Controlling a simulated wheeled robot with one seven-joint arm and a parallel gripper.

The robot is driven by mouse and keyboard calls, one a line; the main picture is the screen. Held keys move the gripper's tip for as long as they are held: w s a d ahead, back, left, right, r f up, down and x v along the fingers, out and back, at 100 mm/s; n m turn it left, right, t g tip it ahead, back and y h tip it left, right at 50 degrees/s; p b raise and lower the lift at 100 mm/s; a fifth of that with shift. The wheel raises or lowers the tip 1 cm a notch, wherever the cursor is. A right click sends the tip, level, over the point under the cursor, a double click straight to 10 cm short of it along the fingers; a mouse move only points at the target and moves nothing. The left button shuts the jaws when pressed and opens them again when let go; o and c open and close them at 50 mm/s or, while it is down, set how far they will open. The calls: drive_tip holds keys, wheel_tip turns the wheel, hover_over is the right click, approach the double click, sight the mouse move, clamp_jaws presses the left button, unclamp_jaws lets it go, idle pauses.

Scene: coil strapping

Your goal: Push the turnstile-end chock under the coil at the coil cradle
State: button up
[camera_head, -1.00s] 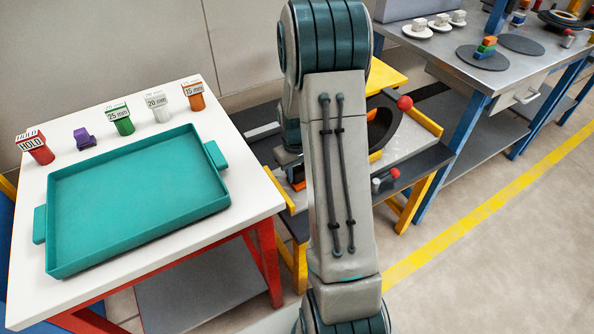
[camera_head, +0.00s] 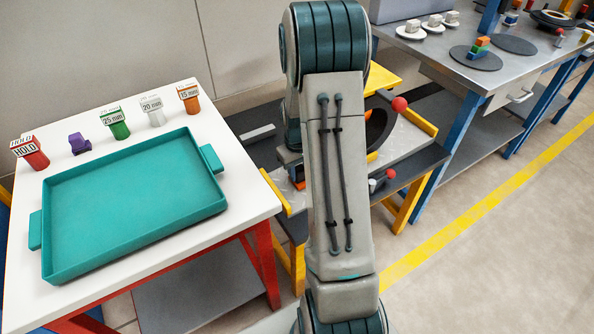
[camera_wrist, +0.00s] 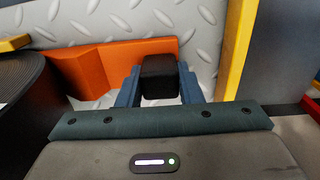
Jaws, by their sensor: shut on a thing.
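An orange wedge chock (camera_wrist: 92,68) with a black block-shaped grip (camera_wrist: 160,78) lies on the bright tread-plate deck of the coil cradle in the wrist view. My gripper (camera_wrist: 160,88) has its blue fingers on either side of the black grip, shut on it. The dark wound coil (camera_wrist: 25,95) stands at the left of the wrist view, close beside the chock's left end; I cannot tell whether they touch.
A yellow rail (camera_wrist: 238,45) edges the deck on the right in the wrist view. Red-knobbed levers (camera_head: 399,104) stand at the cradle's right. A white table with a teal tray (camera_head: 60,272) is at left; a steel bench (camera_head: 440,62) is at back right.

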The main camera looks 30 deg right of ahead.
drive_tip(key=shift+d, duration=0.45)
drive_tip(key=o, duration=1.3)
drive_tip(key=shift+c, duration=0.2)
drive_tip(key=shift+r, duration=0.1)
drive_tip(key=a+r+p, duration=0.1)
drive_tip(key=r+p, duration=0.2)
drive_tip(key=r, duration=0.6)
drive_tip(key=a+r+p, duration=0.2)
drive_tip(key=r+p, duration=0.1)
drive_tip(key=r, duration=0.6)
drive_tip(key=shift+a+r+p, duration=0.25)
drive_tip(key=shift+r+p, duration=0.05)
drive_tip(key=shift+p, duration=0.1)
